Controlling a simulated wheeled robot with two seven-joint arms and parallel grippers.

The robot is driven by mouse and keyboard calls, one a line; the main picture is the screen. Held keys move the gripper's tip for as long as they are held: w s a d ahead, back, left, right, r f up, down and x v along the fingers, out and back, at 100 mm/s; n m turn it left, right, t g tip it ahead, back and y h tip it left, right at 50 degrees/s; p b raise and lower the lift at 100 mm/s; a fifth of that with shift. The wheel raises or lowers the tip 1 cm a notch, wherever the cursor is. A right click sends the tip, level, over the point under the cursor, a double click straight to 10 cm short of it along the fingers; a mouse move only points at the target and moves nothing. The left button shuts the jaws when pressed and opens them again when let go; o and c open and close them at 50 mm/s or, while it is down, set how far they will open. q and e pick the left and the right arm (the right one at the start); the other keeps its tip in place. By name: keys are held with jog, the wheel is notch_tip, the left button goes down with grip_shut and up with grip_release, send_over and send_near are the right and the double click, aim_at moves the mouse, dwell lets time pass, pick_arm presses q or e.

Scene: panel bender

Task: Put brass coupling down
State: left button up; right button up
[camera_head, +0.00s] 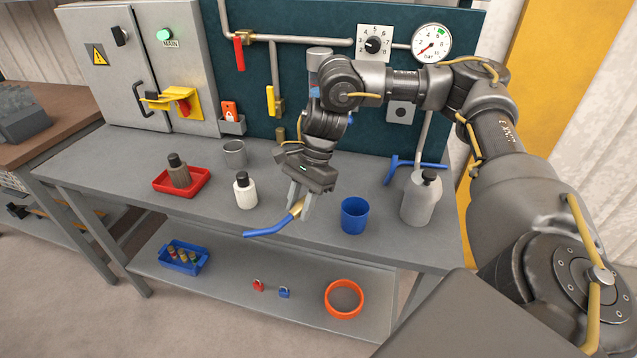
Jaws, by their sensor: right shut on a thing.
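The brass coupling (298,208) is between the fingers of my right gripper (299,204), partly hidden by them. My right gripper is shut on the coupling and points downward near the front of the bench. I cannot tell whether the coupling touches the bench top. My left gripper is not in view.
A white bottle (246,192) stands left of the gripper, a blue cup (354,216) right of it. A grey bottle (420,197) stands further right. A red tray (182,183) holds a dark bottle. Pipes and gauges line the back panel (240,95).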

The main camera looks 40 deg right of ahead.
jog(key=s+d+r+m+t, duration=0.1)
jog(key=d+r+m+t, duration=0.35)
jog(key=d+m, duration=0.7)
jog(key=w+d+f+p, duration=0.1)
jog(key=w+f, duration=0.1)
jog(key=w, duration=0.2)
jog(key=w+d+f+n+p, duration=0.1)
jog(key=w+f+p, duration=0.1)
jog(key=w+f, duration=0.1)
jog(key=w+d+f+n+p, duration=0.1)
jog(key=w+f+p, duration=0.1)
jog(key=w, duration=0.4)
jog(key=shift+d+f+g, duration=0.2)
jog(key=shift+f+g, duration=0.15)
jog(key=shift+f, duration=0.3)
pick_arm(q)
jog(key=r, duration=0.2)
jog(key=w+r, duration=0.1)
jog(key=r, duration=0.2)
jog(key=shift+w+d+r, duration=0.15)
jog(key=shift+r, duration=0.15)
pick_arm(e)
jog(key=shift+w+f, duration=0.25)
jog(key=shift+f, duration=0.1)
